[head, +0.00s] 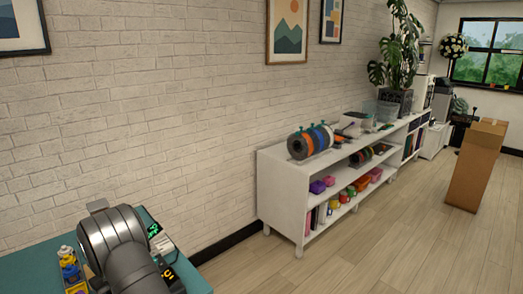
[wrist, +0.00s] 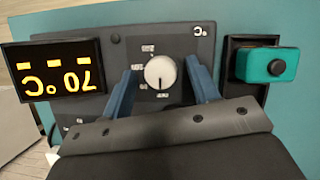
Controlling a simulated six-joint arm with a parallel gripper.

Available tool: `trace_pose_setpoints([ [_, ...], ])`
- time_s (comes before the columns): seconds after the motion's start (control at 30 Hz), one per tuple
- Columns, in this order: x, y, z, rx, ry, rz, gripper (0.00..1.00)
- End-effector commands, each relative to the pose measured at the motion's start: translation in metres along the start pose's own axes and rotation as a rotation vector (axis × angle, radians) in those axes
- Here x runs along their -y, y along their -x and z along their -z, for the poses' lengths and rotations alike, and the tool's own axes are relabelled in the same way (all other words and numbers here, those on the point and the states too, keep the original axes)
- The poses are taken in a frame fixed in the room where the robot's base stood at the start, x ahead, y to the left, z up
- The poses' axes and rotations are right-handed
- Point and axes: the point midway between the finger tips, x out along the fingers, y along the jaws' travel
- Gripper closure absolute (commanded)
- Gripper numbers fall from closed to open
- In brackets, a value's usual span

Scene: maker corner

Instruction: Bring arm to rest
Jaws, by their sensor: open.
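In the wrist view my gripper (wrist: 160,67) is open, with one blue finger on each side of a white dial knob (wrist: 160,75). Gaps show between the knob and both fingers. The knob sits on a dark panel marked °C (wrist: 145,50). I cannot tell how high the fingertips are above the panel. In the head view my grey arm covers part of the teal bench (head: 195,272) at the lower left, and my gripper is hidden there.
A display (wrist: 55,80) reads 70 °C upside down. Yellow and blue items (head: 70,268) lie left of my arm. A white shelf (head: 280,205) stands along the brick wall; a cardboard box (head: 475,165) stands on open floor.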

Motion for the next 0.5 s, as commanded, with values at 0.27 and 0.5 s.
trace_pose_setpoints([
  [0.27,-0.0025,0.0,-0.0005,0.0,-0.277,0.116,0.45],
  [0.5,-0.004,0.0,-0.0014,0.0,-0.516,0.214,0.45],
])
